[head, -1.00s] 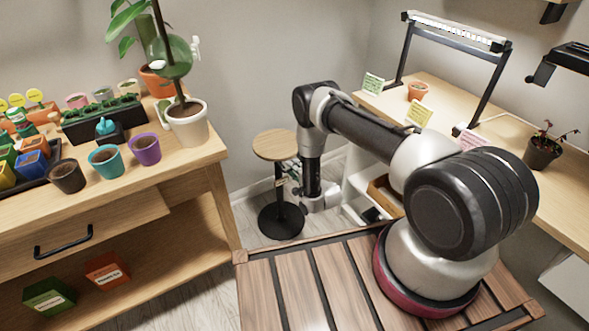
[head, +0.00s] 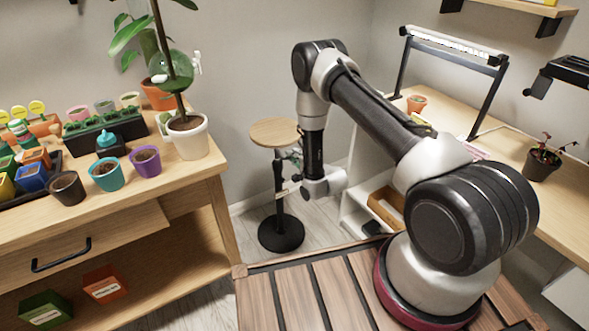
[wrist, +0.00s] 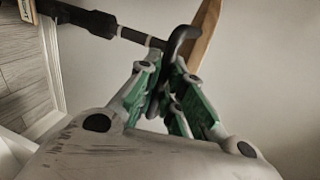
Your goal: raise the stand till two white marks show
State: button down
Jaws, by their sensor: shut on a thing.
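The stand (head: 275,133) has a round wooden top, a dark post and a round black base on the floor, in the head view. The wrist view shows the edge of its wooden top (wrist: 204,35) and its post lying across the upper left, a thick dark sleeve and a thinner rod (wrist: 132,36). Two small pale bands appear on this rod, one near the sleeve and one near the top. My gripper (wrist: 166,78), with green fingers, is shut on a black curved handle (wrist: 183,36) just under the top. In the head view my wrist partly hides the fingers.
A bench with potted plants (head: 187,137) stands left of the stand. A white shelf unit with a wooden box (head: 387,207) is close on the right, below a desk with a lamp frame. Open floor surrounds the black base.

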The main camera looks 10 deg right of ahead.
jog(key=shift+r, duration=0.55)
jog(key=c, duration=1.5)
grip_release()
jog(key=v, duration=1.2)
jog(key=shift+f, duration=0.1)
